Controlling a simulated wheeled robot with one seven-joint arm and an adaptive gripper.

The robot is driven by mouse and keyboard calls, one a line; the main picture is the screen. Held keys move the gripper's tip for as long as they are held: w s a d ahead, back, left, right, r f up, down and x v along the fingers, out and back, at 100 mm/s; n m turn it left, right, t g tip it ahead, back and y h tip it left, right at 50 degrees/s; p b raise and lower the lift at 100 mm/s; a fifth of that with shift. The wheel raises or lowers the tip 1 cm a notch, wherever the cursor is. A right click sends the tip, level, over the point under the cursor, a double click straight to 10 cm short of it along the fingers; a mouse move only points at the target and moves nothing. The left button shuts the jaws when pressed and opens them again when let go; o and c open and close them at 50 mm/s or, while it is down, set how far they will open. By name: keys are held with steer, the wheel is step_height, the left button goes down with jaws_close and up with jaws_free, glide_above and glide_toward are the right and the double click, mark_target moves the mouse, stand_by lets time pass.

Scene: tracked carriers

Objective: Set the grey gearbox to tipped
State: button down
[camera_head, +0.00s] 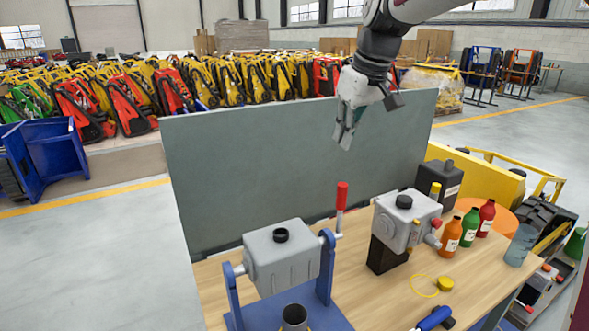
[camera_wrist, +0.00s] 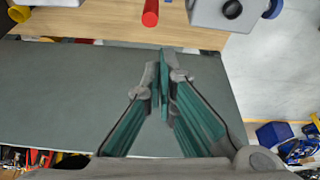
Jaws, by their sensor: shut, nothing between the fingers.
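The grey gearbox (camera_head: 282,262) hangs between the uprights of a blue stand (camera_head: 326,265) at the front of the wooden table. It looks upright, with its black cap on top. A lever with a red handle (camera_head: 342,196) rises at its right side. In the wrist view the gearbox (camera_wrist: 205,14) and red handle (camera_wrist: 150,14) show at the top edge, partly cut off. My gripper (camera_head: 345,138) is shut and empty, in the air above and behind the red handle, touching nothing. Its fingers (camera_wrist: 164,60) show against the grey panel.
A second grey box (camera_head: 398,222) with red and yellow knobs stands on a black block to the right. Several bottles (camera_head: 470,228) stand at the right. A tall grey panel (camera_head: 265,170) closes the table's back.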

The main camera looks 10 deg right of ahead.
steer(key=shift+n, duration=0.5)
steer(key=w, duration=0.2)
steer(key=w+f, duration=0.1)
steer(key=w, duration=0.2)
steer(key=shift+w+a+f, duration=0.25)
steer(key=shift+w+f, duration=0.05)
step_height(320, 180, down, 10)
steer(key=p, duration=0.3)
steer(key=shift+s+d+r+p, duration=0.15)
steer(key=shift+s+r+p, duration=0.1)
steer(key=shift+s+p, duration=0.15)
steer(key=shift+y, duration=0.3)
